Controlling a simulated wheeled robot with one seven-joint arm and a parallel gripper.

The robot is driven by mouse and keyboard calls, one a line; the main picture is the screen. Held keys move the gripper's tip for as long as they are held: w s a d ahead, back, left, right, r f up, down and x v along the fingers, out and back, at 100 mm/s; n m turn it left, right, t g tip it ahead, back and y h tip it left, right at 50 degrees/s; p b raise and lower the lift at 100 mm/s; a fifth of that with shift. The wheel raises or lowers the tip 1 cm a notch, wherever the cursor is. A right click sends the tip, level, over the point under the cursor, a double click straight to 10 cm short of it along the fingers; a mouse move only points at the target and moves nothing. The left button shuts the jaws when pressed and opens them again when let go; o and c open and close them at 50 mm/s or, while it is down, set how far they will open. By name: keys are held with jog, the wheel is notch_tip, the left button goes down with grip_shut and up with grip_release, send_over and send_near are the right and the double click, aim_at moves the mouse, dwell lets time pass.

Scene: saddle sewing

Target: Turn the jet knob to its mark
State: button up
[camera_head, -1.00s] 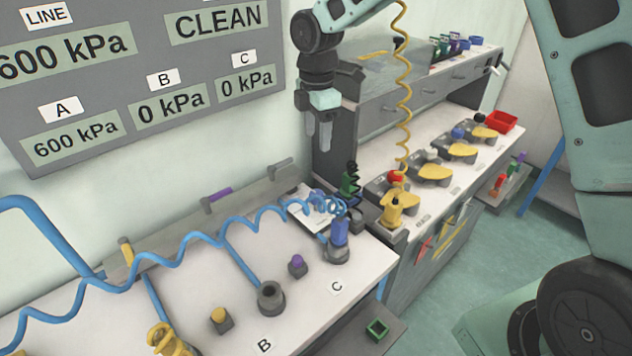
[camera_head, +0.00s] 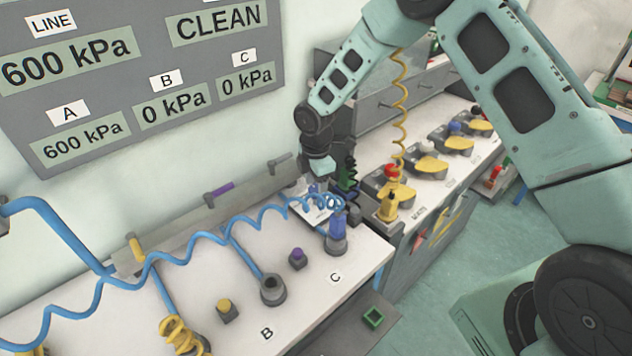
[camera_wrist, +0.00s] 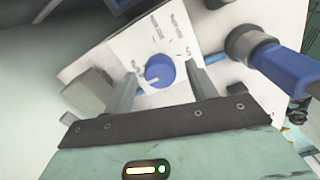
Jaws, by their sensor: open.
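The jet knob is a round blue knob (camera_wrist: 160,71) on a white marked plate (camera_wrist: 145,40) in the wrist view. The same plate (camera_head: 316,216) shows in the head view at the far end of the white bench, partly covered by my arm. My gripper (camera_wrist: 161,74) points at the plate with its fingers apart, one to each side of the knob, with a gap on both sides. I cannot tell whether the fingertips reach down around it. The knob's pointer and its mark are too small to read.
A blue plug (camera_wrist: 285,65) stands right of the knob in the wrist view; in the head view it is upright at C (camera_head: 338,226) with the coiled blue hose (camera_head: 205,236). A yellow coiled hose (camera_head: 401,110) hangs behind. The wall panel reads A 600, B 0, C 0 kPa.

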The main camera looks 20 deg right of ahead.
jog(key=shift+f, duration=0.2)
jog(key=c, duration=1)
jog(key=shift+m, duration=0.4)
